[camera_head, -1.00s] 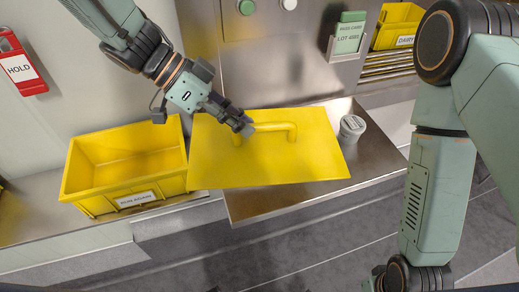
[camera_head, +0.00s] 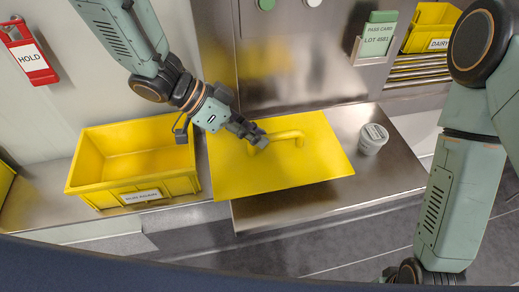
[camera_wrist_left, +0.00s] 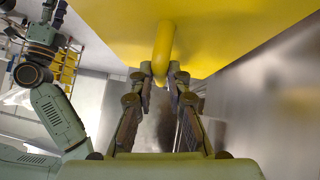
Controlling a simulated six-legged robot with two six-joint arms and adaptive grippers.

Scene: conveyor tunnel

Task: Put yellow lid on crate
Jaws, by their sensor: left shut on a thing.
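The yellow lid (camera_head: 305,170) is a flat square sheet with a raised handle (camera_head: 290,134). It is over the left part of the steel counter, just right of the open yellow crate (camera_head: 130,192). My left gripper (camera_head: 262,141) is shut on the left end of the lid's handle. In the left wrist view its two fingers (camera_wrist_left: 160,75) close around the yellow handle, with the lid's surface (camera_wrist_left: 220,30) behind. The crate looks empty and has a white label on its front. My right arm shows at the right, but its gripper is out of view.
A grey-white tub (camera_head: 373,139) stands on the counter (camera_head: 395,180) right of the lid. A red HOLD tag (camera_head: 29,52) hangs on the left wall. A green card (camera_head: 379,36) sits in a wall holder. A yellow DAIRY crate (camera_head: 432,28) rests on rollers at the back right.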

